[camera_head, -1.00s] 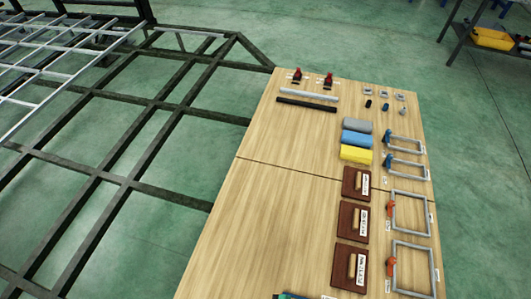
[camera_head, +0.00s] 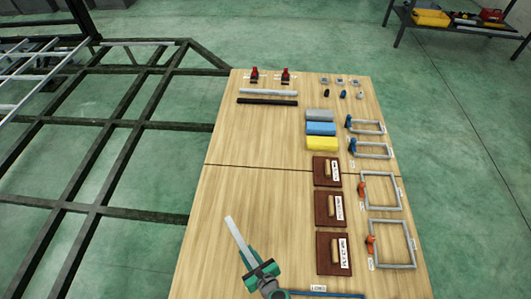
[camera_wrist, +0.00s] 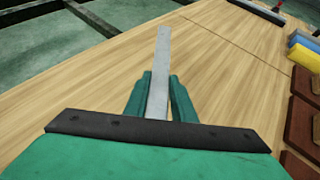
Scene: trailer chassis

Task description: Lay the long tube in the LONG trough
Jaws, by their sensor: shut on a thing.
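My gripper (camera_head: 260,268), with green fingers, is shut on a light grey tube (camera_head: 237,238) above the lower part of the wooden table. The tube sticks out beyond the fingers, pointing up and left. In the wrist view, the tube (camera_wrist: 161,70) extends straight ahead between the fingers (camera_wrist: 156,98); its rear end is hidden by the gripper. A narrow blue strip (camera_head: 328,294), perhaps the LONG trough, lies at the bottom edge beside a small white label (camera_head: 318,288). The label is too small to read surely, and the strip is partly cut off.
A grey bar (camera_head: 268,92) and a black bar (camera_head: 267,101) lie near the table's far end. Brown blocks with handles (camera_head: 330,208), coloured blocks (camera_head: 321,129) and clamped frames (camera_head: 391,243) line the right side. The table's left half (camera_head: 235,190) is mostly clear.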

